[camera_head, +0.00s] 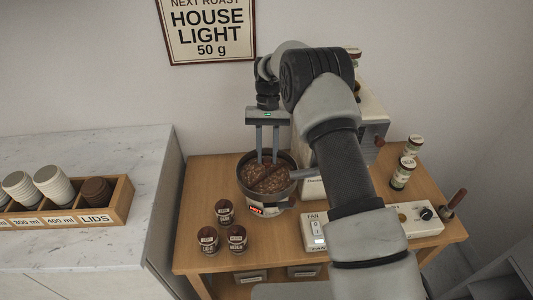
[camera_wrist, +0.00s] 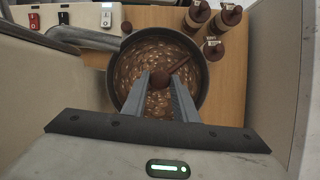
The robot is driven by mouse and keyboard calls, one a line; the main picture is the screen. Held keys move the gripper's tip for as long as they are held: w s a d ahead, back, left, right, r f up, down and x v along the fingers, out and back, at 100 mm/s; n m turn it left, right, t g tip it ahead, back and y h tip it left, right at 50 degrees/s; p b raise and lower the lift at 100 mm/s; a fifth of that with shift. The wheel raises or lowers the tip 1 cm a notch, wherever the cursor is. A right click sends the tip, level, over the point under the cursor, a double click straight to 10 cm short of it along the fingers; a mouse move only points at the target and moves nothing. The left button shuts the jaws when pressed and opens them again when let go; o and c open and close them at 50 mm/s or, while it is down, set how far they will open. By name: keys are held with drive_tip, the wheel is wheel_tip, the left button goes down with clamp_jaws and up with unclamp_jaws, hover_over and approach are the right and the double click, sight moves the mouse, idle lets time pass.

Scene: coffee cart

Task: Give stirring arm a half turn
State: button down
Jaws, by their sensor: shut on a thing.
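The stirring arm (camera_head: 270,177) is a dark brown bar lying across a round dark pan (camera_head: 243,182) full of light brown beans. In the wrist view the stirring arm (camera_wrist: 179,66) points up and right from a round knob near the pan's middle. My gripper (camera_head: 267,158) reaches down into the pan from above. In the wrist view my gripper (camera_wrist: 160,80) is shut on the stirring arm's knob, with a finger on each side. The fingertips partly hide the knob and nearby beans.
Several labelled jars stand about: some left of the pan, such as one jar (camera_head: 237,239), others at the table's right. A control box with a fan switch (camera_head: 315,229) sits in front. A wooden cup rack (camera_head: 122,206) stands on the left counter.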

drive_tip(key=m, duration=0.1)
drive_tip(key=m+y, duration=0.1)
drive_tip(key=m, duration=0.1)
drive_tip(key=shift+d+r+m+t, duration=0.1)
drive_tip(key=shift+d+m+t, duration=0.05)
drive_tip(key=shift+m+t, duration=0.15)
drive_tip(key=shift+d+m+t+y, duration=0.1)
drive_tip(key=shift+m+t+y, duration=0.4)
drive_tip(key=shift+m, duration=1.4)
drive_tip(key=shift+y, duration=0.3)
drive_tip(key=c, duration=1.4)
unclamp_jaws()
drive_tip(key=shift+s, duration=0.1)
drive_tip(key=shift+c, duration=0.2)
drive_tip(key=v, duration=1.7)
drive_tip(key=shift+w+p, duration=0.3)
drive_tip(key=shift+p, duration=0.15)
